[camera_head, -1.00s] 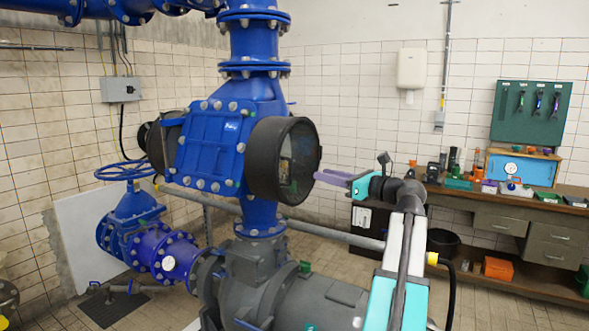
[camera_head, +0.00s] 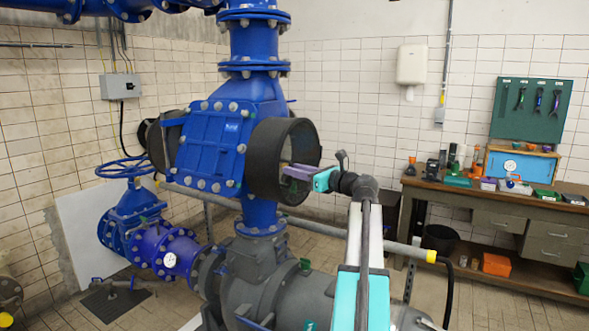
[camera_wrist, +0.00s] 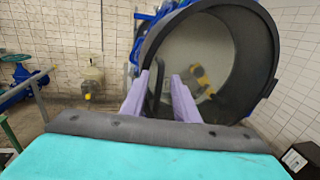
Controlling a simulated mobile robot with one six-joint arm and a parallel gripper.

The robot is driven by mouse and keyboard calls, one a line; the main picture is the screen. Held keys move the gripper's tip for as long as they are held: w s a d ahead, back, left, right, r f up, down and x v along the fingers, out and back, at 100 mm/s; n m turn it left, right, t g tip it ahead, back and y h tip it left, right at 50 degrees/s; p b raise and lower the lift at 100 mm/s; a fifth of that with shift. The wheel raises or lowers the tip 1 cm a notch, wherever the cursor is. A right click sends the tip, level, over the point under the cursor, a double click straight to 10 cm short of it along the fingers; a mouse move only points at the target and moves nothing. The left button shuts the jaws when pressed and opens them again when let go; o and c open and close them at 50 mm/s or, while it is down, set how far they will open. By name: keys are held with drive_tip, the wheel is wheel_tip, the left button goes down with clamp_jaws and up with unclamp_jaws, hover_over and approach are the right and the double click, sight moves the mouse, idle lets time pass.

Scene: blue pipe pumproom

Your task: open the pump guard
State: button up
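The pump guard appears to be the black round housing (camera_head: 268,165) on the right side of the blue pump body (camera_head: 214,150). In the wrist view its thick black rim (camera_wrist: 262,50) rings a pale inner face, with a yellow part (camera_wrist: 203,80) low inside. My gripper (camera_head: 285,171) has its purple fingertips at the opening of the housing. In the wrist view the two fingers of my gripper (camera_wrist: 160,76) stand apart, with a slim dark upright bar (camera_wrist: 158,88), perhaps a handle, between them. I cannot tell whether they touch it.
A blue handwheel valve (camera_head: 124,168) stands at the left. A grey pipe (camera_head: 400,248) with a yellow end runs behind my arm. A workbench (camera_head: 470,200) with tools stands along the right wall.

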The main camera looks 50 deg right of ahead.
drive_tip(key=shift+w, duration=0.3)
drive_tip(key=shift+c, duration=0.2)
clamp_jaws()
drive_tip(key=shift+s, duration=0.15)
